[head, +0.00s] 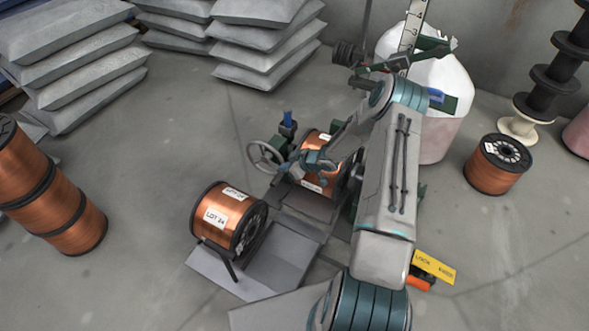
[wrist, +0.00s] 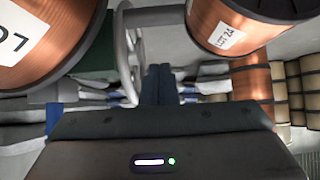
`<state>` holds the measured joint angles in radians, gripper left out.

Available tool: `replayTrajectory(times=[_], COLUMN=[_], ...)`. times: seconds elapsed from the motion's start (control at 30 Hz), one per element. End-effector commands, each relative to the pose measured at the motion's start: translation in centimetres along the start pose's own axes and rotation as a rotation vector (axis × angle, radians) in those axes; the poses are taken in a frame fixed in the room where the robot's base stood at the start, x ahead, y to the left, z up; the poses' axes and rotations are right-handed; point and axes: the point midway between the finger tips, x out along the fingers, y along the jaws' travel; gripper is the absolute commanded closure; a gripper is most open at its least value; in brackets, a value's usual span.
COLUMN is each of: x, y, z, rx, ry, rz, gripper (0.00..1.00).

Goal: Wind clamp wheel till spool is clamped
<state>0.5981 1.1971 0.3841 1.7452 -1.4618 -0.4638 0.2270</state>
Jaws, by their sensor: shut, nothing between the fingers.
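The clamp wheel (head: 263,157) is a grey spoked handwheel on the left side of the clamp stand in the head view. A copper spool (head: 318,181) sits in the stand to its right, partly hidden by my arm. My gripper (head: 282,169) is at the wheel's right side, its tips small and hard to make out. In the wrist view, my gripper (wrist: 160,80) is shut with nothing between its fingers. The wheel's rim (wrist: 124,55) stands just left of the fingers; whether they touch is unclear. How tightly the spool is held does not show.
A copper spool labelled LOT 24 (head: 222,215) rests on a grey tray stand (head: 283,257) in front. Stacked spools (head: 70,215) stand left, another spool (head: 497,165) right. Grey sacks (head: 265,40) and a white bulk bag (head: 440,100) are behind. A yellow lock tag (head: 434,266) lies right of my arm.

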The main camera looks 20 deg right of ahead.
Motion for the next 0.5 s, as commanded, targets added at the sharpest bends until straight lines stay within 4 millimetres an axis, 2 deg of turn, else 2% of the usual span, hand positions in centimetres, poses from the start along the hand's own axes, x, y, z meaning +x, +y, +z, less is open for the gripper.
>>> replayTrajectory(times=[0.03,0.1,0.23,0.5], x=[1.5,2.8,4.0,4.9], y=[0.0,-0.1,0.0,0.0], z=[0.3,0.3,2.0,2.9], rx=[-0.001,-0.001,0.002,0.0], ry=[0.0,0.001,-0.002,-0.001], rz=[-0.001,-0.002,0.0,0.001], gripper=[1.0,1.0,1.0,1.0])
